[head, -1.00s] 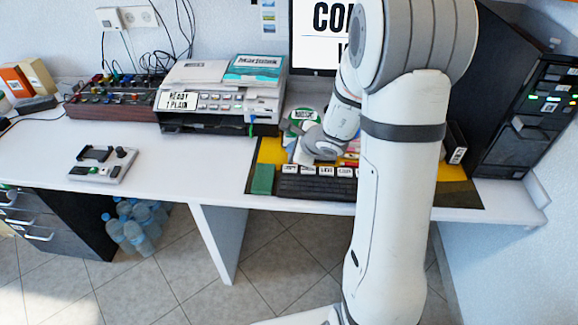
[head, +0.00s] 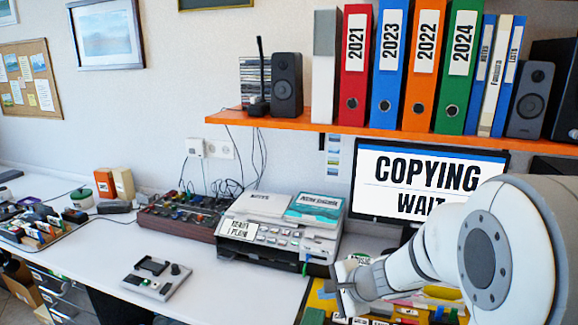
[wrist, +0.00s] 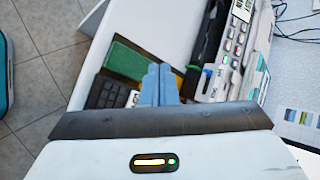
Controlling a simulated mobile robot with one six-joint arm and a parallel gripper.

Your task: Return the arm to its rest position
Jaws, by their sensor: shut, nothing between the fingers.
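My gripper (head: 346,288) is in the lower right of the head view, held in front of the desk below the monitor. My white arm fills the lower right corner. In the wrist view my two blue-grey fingers (wrist: 158,84) are together, with nothing between them. Beyond the fingers, that view shows a green block (wrist: 128,62), a dark keyboard (wrist: 106,94) and the side of the printer (wrist: 232,55). The fingertips look apart from all of these.
The printer (head: 280,243) stands left of my gripper. The monitor (head: 430,180) reads "COPYING WAIT" behind my arm. An orange shelf (head: 300,122) with binders and speakers runs above. A small grey device (head: 157,279) lies on the desk, with bare white desk around it.

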